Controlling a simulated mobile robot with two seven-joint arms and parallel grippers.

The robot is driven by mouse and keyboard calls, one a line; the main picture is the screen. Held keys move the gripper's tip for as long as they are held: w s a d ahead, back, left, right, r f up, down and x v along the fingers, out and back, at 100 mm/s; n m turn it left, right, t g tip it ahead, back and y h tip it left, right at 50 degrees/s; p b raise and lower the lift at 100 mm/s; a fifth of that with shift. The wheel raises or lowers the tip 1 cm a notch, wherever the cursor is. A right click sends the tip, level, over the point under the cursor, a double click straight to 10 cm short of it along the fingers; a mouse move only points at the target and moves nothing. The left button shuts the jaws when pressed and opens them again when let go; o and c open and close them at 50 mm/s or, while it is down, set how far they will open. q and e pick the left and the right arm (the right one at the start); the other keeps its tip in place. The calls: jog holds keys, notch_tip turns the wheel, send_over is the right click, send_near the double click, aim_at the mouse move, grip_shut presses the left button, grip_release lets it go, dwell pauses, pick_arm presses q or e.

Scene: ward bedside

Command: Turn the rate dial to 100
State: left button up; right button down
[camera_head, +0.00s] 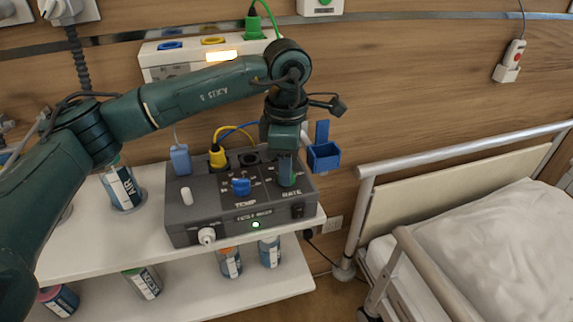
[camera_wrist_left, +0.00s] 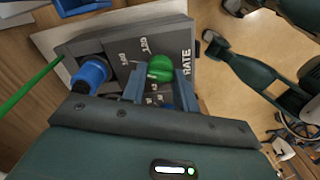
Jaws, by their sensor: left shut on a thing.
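The rate dial (camera_wrist_left: 160,68) is a round green knob on the dark grey control box (camera_head: 222,226), next to the RATE label and a printed number scale. My left gripper (camera_head: 287,172) reaches down onto it from above. In the left wrist view, its two blue-grey fingers (camera_wrist_left: 160,84) are shut on the dial, one at each side. In the head view the gripper hides most of the dial. I cannot read which number the dial points to. My right gripper cannot be made out in either view.
A blue TEMP dial (camera_head: 241,187) sits just left of the rate dial. Yellow (camera_head: 217,157) and blue cables plug in at the back of the box. The box stands on a white shelf (camera_head: 130,247) with several bottles around. A bed (camera_head: 480,250) stands to the right.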

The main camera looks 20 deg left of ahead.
pick_arm(q)
jog(key=o, duration=1)
jog(key=shift+c, duration=0.2)
notch_tip(320, 180, up, 13)
